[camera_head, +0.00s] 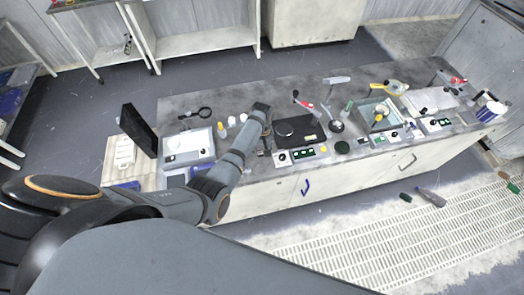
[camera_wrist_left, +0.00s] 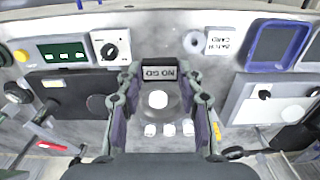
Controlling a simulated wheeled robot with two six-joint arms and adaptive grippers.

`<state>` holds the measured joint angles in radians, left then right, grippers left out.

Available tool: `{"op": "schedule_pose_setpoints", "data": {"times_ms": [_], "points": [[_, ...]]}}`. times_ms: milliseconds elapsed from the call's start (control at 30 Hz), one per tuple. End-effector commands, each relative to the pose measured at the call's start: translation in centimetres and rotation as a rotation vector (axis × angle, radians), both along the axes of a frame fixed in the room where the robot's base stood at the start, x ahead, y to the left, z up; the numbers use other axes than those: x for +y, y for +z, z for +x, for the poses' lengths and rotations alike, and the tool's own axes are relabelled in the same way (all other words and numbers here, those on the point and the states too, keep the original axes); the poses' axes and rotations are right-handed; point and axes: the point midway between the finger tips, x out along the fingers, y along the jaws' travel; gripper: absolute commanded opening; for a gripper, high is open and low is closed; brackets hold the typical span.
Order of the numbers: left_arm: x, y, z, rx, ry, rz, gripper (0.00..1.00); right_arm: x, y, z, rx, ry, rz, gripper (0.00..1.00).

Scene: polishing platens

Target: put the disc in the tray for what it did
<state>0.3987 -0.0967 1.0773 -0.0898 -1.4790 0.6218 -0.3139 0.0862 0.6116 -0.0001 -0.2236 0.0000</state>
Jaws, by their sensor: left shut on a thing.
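My left gripper (camera_wrist_left: 160,112) is centred low in the left wrist view, its two fingers apart with a grey round disc (camera_wrist_left: 158,100) between them. The disc has a pale centre. A dark block with an upside-down "NO GO" label (camera_wrist_left: 159,73) lies just beyond the disc. In the head view my left gripper (camera_head: 265,140) is over the bench, left of the black plate, and the disc cannot be made out there. A blue-rimmed tray (camera_wrist_left: 277,45) is at the upper right of the wrist view. My right gripper is not in view.
A panel with a green display and a knob (camera_wrist_left: 110,47) is at the wrist view's upper left. A batch card (camera_wrist_left: 220,43) and a white unit (camera_wrist_left: 272,103) are on the right. Several small bottles (camera_head: 231,121) stand left of my gripper on the crowded bench (camera_head: 180,103).

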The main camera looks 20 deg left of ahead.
Motion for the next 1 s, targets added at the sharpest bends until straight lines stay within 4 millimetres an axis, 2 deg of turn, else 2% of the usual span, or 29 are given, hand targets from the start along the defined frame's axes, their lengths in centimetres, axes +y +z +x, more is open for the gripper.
{"op": "schedule_pose_setpoints", "data": {"times_ms": [267,633,1000], "points": [[0.0,1.0,0.1,-0.001,0.0,0.0,0.0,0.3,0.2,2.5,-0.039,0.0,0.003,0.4],[0.0,2.2,0.1,-0.003,0.0,-0.001,0.0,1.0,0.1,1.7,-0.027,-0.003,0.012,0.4],[0.0,2.3,0.0,-0.001,0.0,0.0,0.0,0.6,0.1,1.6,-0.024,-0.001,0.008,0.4]]}}
